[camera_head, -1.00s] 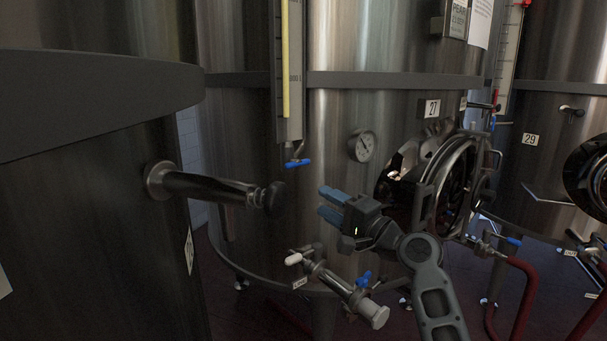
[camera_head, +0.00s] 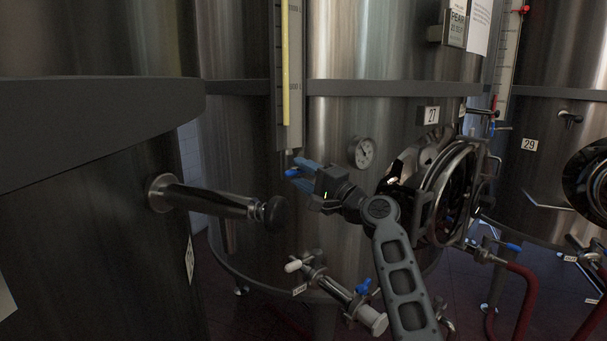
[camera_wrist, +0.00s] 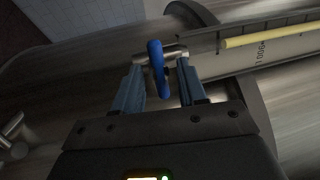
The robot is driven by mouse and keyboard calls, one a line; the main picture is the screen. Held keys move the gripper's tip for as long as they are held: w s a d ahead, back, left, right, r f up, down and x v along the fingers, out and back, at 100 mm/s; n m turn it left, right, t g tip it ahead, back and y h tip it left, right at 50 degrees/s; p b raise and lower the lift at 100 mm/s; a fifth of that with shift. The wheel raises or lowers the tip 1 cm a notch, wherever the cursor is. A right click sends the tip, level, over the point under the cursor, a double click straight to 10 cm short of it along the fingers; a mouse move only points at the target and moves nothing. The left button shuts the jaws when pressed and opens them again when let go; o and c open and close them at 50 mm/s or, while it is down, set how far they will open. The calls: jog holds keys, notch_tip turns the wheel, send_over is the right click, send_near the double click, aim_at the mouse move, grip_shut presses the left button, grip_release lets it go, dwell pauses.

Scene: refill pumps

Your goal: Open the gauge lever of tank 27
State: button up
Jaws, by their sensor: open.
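Tank 27 is the steel tank in the middle, with its number plate (camera_head: 431,115) at the right. The blue gauge lever (camera_head: 291,173) sits at the foot of the gauge with the yellow tube (camera_head: 286,62). In the wrist view the blue lever (camera_wrist: 158,68) stands between my two fingers, near their tips. My gripper (camera_head: 304,176) is open around it; it also shows in the wrist view (camera_wrist: 161,84). In the head view my fingers partly hide the lever. I cannot tell whether either finger touches it.
A dark pipe stub (camera_head: 215,201) juts from the left tank, just left of my arm. A round dial (camera_head: 361,152) and an open round hatch (camera_head: 446,192) are at the right. A lower valve with a blue handle (camera_head: 363,286) is beneath my arm.

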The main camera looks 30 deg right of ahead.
grip_shut()
dwell(0.3)
jog(key=shift+f+n+b, duration=0.15)
jog(key=shift+n+b, duration=0.15)
jog(key=shift+b, duration=0.1)
jog(key=n+g+b, duration=0.1)
jog(key=n+b, duration=0.2)
jog(key=n, duration=0.1)
jog(key=n+g+b, duration=0.1)
jog(key=n+b, duration=0.2)
jog(key=n, duration=0.2)
jog(key=n+g+y+b, duration=0.1)
jog(key=n+b, duration=0.2)
jog(key=n, duration=0.1)
jog(key=shift+r, duration=0.3)
jog(key=n+b, duration=0.1)
jog(key=n, duration=0.3)
jog(key=shift+r+n+g+h, duration=0.1)
jog(key=shift+n+g+h, duration=0.3)
